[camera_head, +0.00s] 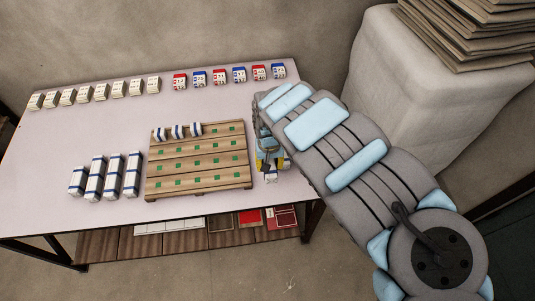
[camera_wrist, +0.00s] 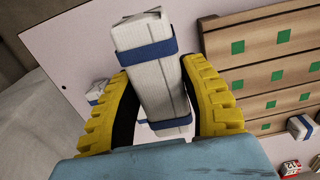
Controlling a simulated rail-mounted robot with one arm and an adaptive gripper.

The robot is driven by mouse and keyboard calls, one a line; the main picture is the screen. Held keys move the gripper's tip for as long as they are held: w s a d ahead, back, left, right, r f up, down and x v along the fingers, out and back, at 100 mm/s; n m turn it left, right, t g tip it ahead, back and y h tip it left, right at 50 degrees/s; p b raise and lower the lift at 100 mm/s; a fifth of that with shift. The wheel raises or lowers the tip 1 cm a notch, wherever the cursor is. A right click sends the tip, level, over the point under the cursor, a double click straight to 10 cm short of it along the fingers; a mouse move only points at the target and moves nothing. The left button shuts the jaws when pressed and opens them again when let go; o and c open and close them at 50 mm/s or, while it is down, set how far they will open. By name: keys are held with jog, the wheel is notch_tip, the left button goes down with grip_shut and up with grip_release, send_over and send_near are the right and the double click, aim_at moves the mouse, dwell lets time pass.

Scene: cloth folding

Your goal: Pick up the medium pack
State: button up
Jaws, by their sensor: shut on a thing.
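My gripper (camera_wrist: 172,125) has yellow ridged fingers, closed on both sides of a white pack (camera_wrist: 155,72) with two blue bands. The pack sits lengthwise between the fingers in the wrist view; its size class cannot be read from a label. In the head view, my gripper (camera_head: 268,162) is over the right end of the table, just right of the wooden board (camera_head: 200,185). Part of the held pack (camera_head: 271,178) shows below the fingers there; my arm hides the rest.
The pale table (camera_head: 90,125) carries several long blue-banded packs (camera_head: 112,178) left of the board. Three small packs stand on the board's back row. Small white boxes (camera_head: 100,92) and red and blue boxes (camera_head: 219,77) line the back edge. A covered block (camera_head: 385,75) stands right.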

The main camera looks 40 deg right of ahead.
aim_at(271, 173)
jog(key=shift+s+a+r+p, duration=0.5)
jog(key=shift+s+p, duration=0.15)
jog(key=shift+p, duration=0.5)
jog(key=shift+s+a+r+p, duration=0.45)
jog(key=shift+s+p, duration=0.15)
jog(key=shift+p, duration=0.5)
jog(key=shift+s+a+p, duration=0.15)
jog(key=shift+s+p, duration=0.2)
jog(key=shift+p, duration=0.05)
